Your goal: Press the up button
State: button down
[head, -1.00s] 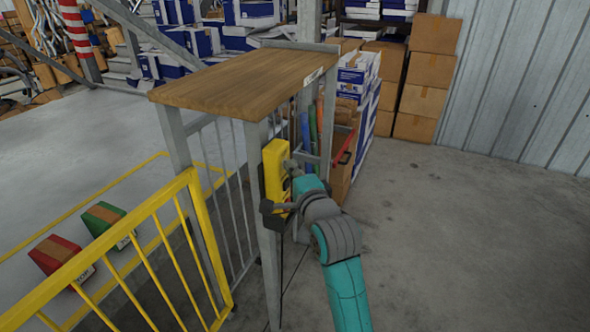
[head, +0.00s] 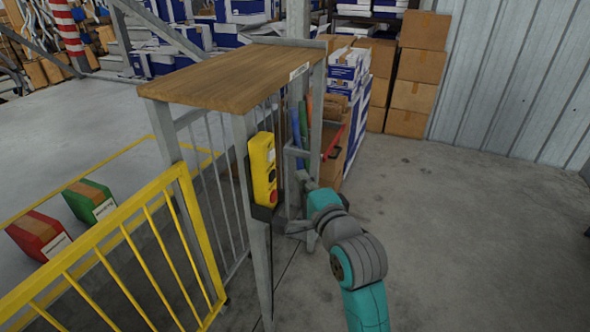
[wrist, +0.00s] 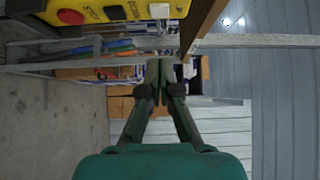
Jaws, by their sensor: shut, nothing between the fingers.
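The yellow button box (head: 262,165) is mounted on a grey post under the wooden top. Its face carries a white button (wrist: 158,11), a black button (wrist: 115,14) and a red button (wrist: 71,17) in a row, red lowest in the head view. Printed labels sit beside the buttons; they are hard to read. My gripper (wrist: 158,72) is shut and empty, fingertips together. In the wrist view the tips lie below the white button, apart from it.
The wooden-topped stand (head: 235,80) and a yellow railing (head: 120,240) are on the left. Red (head: 38,235) and green (head: 90,200) boxes lie behind the railing. Shelving and cartons (head: 415,80) stand at the back. Open concrete floor lies to the right.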

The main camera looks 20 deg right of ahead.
jog(key=s, duration=0.3)
jog(key=shift+s, duration=0.15)
dwell(0.4)
jog(key=s+a+f+n+g, duration=0.2)
jog(key=s+f+n, duration=0.6)
jog(key=s+f, duration=1.1)
jog(key=s+f+n, duration=0.2)
jog(key=s+n, duration=0.3)
jog(key=s, duration=0.7)
jog(key=s+a+f+n+g, duration=0.1)
jog(key=s+n, duration=0.4)
jog(key=s, duration=0.7)
jog(key=shift+s+a+f, duration=0.2)
jog(key=shift+s+f, duration=0.15)
jog(key=shift+s, duration=0.05)
dwell(0.5)
